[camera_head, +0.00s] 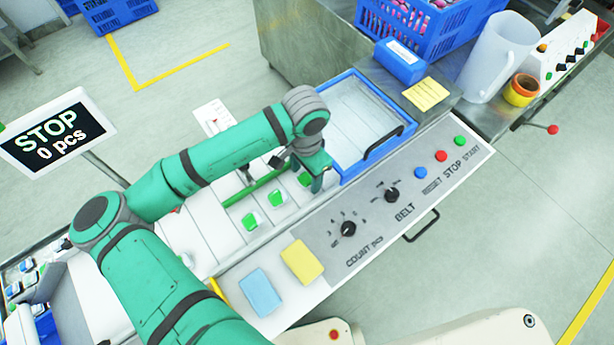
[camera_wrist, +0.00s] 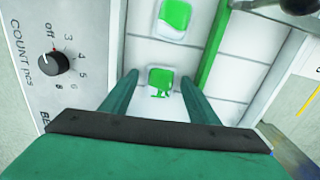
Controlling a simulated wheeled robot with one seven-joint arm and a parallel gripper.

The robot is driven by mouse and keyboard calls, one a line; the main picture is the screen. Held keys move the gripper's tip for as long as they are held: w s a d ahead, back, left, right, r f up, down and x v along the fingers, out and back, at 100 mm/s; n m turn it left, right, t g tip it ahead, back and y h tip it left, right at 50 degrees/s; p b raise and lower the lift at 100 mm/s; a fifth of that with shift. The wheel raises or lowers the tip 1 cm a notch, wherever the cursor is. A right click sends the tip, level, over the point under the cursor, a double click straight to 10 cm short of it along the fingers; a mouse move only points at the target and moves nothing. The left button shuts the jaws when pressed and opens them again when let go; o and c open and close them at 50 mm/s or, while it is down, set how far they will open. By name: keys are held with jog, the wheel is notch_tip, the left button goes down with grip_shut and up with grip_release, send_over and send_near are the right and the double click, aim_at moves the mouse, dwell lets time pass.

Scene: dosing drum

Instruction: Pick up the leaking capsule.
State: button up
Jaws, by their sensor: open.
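A white capsule with a green face (camera_wrist: 160,76) lies on the white slatted belt. Ragged green streaks run from its lower edge in the wrist view, like a leak. My gripper (camera_wrist: 159,92) is open, with one finger to each side of this capsule and nothing held. The wrist view does not show clearly how high the fingers are above the belt. A second capsule (camera_wrist: 174,18) lies farther up that view, without visible streaks. In the head view my gripper (camera_head: 316,184) is at the belt's right end, beside a green-faced capsule (camera_head: 304,179); others (camera_head: 277,198) (camera_head: 249,221) lie to its left.
A green rail (camera_wrist: 213,45) runs along the belt beside the capsules. The control panel (camera_head: 405,205) with knobs and buttons borders the belt. A blue-rimmed tray (camera_head: 345,178) stands at the belt's end. Yellow (camera_head: 302,261) and blue (camera_head: 260,292) pads lie nearby.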

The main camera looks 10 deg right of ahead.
jog(key=c, duration=1.1)
jog(key=shift+a, duration=0.1)
